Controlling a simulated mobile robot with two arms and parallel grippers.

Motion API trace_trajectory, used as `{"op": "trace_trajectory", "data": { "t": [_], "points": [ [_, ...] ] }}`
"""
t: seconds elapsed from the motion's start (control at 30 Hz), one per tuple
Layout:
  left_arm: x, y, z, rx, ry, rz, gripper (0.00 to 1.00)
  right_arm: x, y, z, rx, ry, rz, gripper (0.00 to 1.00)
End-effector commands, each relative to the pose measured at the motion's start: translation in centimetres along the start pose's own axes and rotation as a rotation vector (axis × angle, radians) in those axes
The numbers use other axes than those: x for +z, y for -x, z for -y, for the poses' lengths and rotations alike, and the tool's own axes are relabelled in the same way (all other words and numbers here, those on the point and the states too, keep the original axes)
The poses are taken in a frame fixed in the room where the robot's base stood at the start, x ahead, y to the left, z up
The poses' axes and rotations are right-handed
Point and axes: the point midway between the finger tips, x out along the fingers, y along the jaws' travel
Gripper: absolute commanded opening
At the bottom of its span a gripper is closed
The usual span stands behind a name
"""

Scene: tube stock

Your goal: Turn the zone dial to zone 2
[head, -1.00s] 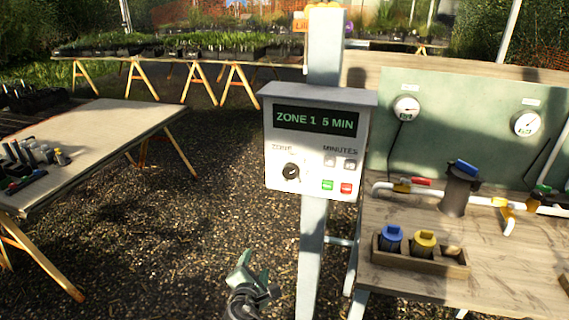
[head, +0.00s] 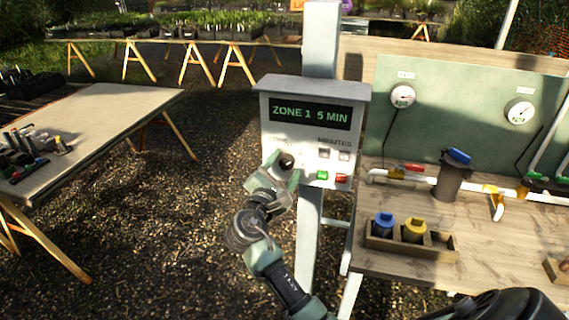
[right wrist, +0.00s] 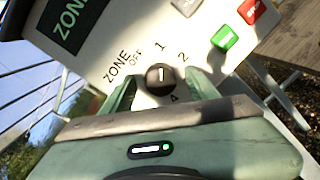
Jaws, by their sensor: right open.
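The white control box (head: 265,130) hangs on a post, and its display (head: 310,113) reads "ZONE 1 5 MIN". The black zone dial (head: 286,161) is at the box's lower left; in the right wrist view the dial (right wrist: 160,77) has its white mark toward the 1. OFF, 1, 2 and 4 show around it. My right gripper (head: 282,169) is open, with one finger on each side of the dial; its fingers also show in the right wrist view (right wrist: 163,86). I cannot tell whether they touch it. My left gripper is out of view.
Grey minute buttons (head: 333,154), a green button (head: 322,175) and a red button (head: 341,178) sit right of the dial. A wooden bench (head: 400,275) with pipes and a filter (head: 453,178) stands right. Another table (head: 110,115) is left, with open gravel between.

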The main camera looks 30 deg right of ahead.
Motion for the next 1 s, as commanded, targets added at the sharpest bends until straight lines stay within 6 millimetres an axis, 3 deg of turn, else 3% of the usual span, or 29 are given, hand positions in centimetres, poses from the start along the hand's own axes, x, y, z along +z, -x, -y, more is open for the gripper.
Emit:
{"op": "trace_trajectory", "data": {
  "t": [0.27,0.37,0.5,1.0],
  "points": [
    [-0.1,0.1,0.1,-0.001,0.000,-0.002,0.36,0.0,-0.3,0.0,0.000,-0.001,-0.001,0.59],
    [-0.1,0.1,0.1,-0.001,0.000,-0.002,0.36,0.0,-0.3,0.0,0.000,0.000,-0.001,0.37],
    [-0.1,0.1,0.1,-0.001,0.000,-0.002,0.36,-0.1,-0.3,0.1,0.000,0.000,-0.001,0.00],
    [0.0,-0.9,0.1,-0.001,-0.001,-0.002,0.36,-0.2,-0.3,0.3,-0.010,-0.137,-0.007,0.00]
  ]
}}
